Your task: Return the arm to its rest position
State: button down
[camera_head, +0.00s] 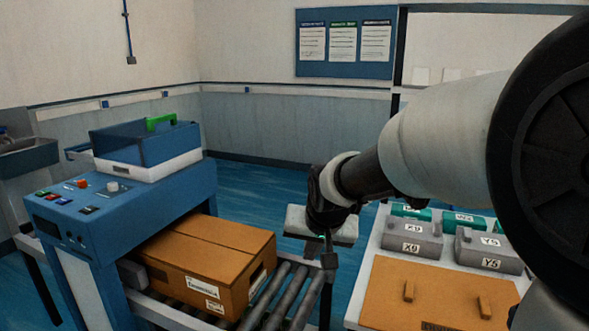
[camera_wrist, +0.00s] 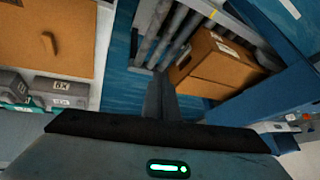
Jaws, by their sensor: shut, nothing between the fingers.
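My arm reaches in from the right of the head view. My gripper (camera_head: 328,258) hangs between the roller conveyor and the table on the right, in front of the blue floor. In the wrist view my gripper (camera_wrist: 160,80) is shut with its fingers together, and nothing is held. It points down at the blue floor and the end of the rollers, apart from the cardboard box (camera_head: 205,265). The box also shows in the wrist view (camera_wrist: 215,60), right of the fingers. My arm's near links hide part of the right side of the head view.
The box sits on the roller conveyor (camera_head: 290,290), beside a blue machine (camera_head: 100,215) with buttons. At right a table (camera_head: 350,318) holds grey cases (camera_head: 412,238), green cases (camera_head: 455,217) and an orange-brown board (camera_head: 430,295) with two handles. Blue floor lies open behind.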

jog(key=s+d+r, duration=0.2)
jog(key=s+d, duration=0.2)
jog(key=s, duration=0.4)
jog(key=s+d+r+n+h, duration=0.1)
jog(key=s+d, duration=0.2)
jog(key=s, duration=0.5)
jog(key=s+d+r, duration=0.2)
jog(key=s+d, duration=0.2)
jog(key=s, duration=0.5)
notch_tip(320, 180, up, 20)
jog(key=p, duration=2)
jog(key=shift+a+g, duration=0.15)
jog(key=shift+g, duration=0.15)
jog(key=shift+f, duration=0.1)
